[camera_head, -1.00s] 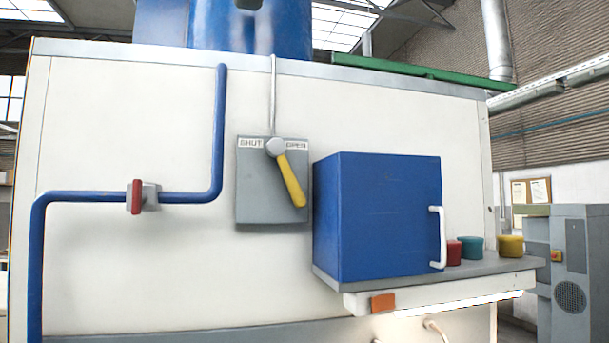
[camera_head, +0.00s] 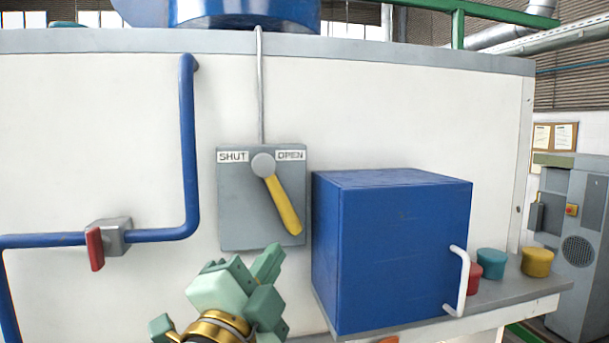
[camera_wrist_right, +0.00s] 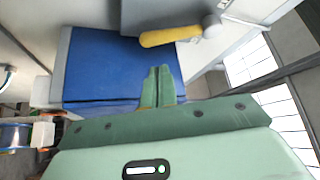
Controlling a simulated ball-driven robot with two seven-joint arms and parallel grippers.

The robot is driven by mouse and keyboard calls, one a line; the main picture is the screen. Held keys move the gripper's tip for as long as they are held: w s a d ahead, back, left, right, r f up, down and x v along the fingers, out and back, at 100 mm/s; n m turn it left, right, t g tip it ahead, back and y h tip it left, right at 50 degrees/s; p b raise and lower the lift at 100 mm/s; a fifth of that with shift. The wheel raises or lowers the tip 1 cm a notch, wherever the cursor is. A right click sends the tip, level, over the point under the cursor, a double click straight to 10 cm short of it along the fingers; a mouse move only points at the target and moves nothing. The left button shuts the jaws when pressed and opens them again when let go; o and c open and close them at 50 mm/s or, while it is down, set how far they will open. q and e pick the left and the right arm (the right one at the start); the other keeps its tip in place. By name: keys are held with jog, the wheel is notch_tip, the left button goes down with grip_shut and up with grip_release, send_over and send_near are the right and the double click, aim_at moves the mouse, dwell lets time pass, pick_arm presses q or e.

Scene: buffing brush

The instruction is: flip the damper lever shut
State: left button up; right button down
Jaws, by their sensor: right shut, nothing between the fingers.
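The damper lever (camera_head: 283,205) has a yellow handle on a round grey hub, mounted on a grey plate (camera_head: 235,215) labelled SHUT at left and OPEN at right. Its handle hangs down and to the right, on the OPEN side. It also shows in the right wrist view (camera_wrist_right: 172,36), beyond the fingertips. My right gripper (camera_head: 268,262) is below the plate in the head view, apart from the handle. In the right wrist view its two green fingers (camera_wrist_right: 157,86) are together with nothing between them. My left gripper is not in view.
A blue box (camera_head: 390,250) with a white handle sticks out just right of the plate. A blue pipe (camera_head: 188,140) with a red valve handle (camera_head: 95,248) runs at left. Red, teal and yellow pots (camera_head: 537,262) stand on the right ledge.

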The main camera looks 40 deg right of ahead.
aim_at(280, 195)
jog(key=shift+t+y, duration=0.3)
jog(key=shift+y, duration=0.3)
jog(key=x, duration=0.7)
jog(key=s+r+x, duration=0.1)
jog(key=x, duration=0.2)
jog(key=shift+w+d+r, duration=0.1)
jog(key=shift+d+r, duration=0.05)
jog(key=shift+d, duration=0.15)
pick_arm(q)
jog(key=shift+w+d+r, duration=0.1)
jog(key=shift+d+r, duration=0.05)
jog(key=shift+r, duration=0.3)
